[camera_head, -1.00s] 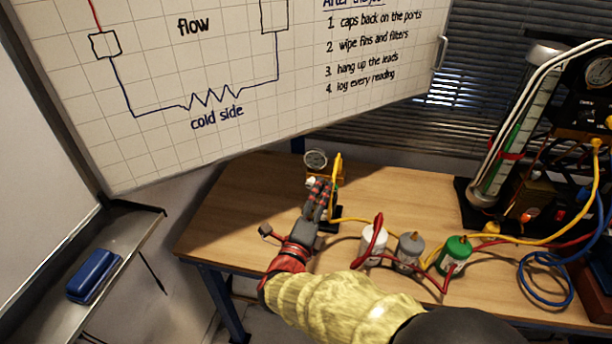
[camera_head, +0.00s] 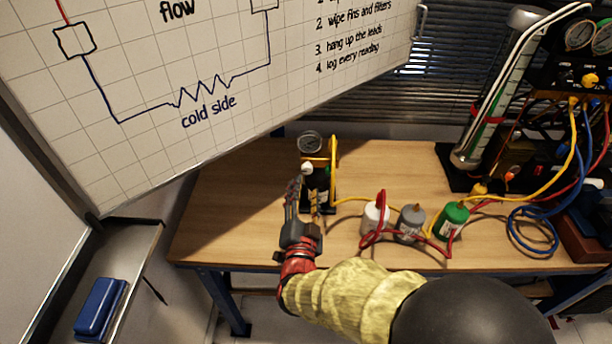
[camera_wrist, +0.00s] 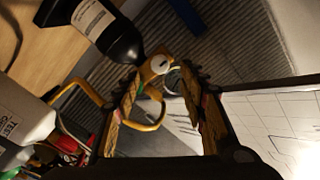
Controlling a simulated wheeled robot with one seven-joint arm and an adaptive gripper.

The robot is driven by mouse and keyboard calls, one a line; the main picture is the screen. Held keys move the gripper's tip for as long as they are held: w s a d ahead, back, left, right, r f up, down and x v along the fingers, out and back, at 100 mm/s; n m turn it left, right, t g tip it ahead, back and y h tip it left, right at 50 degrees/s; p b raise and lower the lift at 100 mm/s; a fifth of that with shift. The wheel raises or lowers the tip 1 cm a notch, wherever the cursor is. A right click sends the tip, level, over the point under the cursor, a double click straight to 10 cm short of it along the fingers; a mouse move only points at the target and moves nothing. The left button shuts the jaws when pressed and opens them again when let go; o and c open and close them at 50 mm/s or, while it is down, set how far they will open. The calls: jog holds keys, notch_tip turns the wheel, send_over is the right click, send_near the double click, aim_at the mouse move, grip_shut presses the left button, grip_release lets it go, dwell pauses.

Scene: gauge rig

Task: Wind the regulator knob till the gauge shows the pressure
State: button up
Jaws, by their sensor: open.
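The round gauge (camera_head: 309,143) stands on the small rig at the back of the bench; its reading is too small to make out. A pale round knob (camera_head: 307,168) shows just below it; it appears as a white disc (camera_wrist: 160,64) in the wrist view. A black bottle-shaped body (camera_wrist: 105,32) with a white label stands beside it, with a yellow curved piece (camera_head: 333,165) to the right. My gripper (camera_head: 304,200) is open and empty, in front of the rig. In the wrist view its fingers (camera_wrist: 160,90) point toward the knob, which lies beyond the tips.
White (camera_head: 375,217), grey (camera_head: 409,223) and green (camera_head: 451,221) canisters with red hoses stand right of my gripper. A manifold with gauges and hoses (camera_head: 580,80) fills the bench's right end. A whiteboard (camera_head: 200,70) hangs at upper left. The bench (camera_head: 225,215) is clear at left.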

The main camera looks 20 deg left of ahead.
aim_at(307, 172)
jog(key=b+x, duration=0.1)
jog(key=x, duration=0.4)
jog(key=shift+w+f, duration=0.1)
jog(key=shift+f, duration=0.05)
jog(key=shift+w+a, duration=0.15)
jog(key=shift+w, duration=0.45)
jog(key=shift+c, duration=1)
jog(key=shift+b, duration=0.35)
grip_shut()
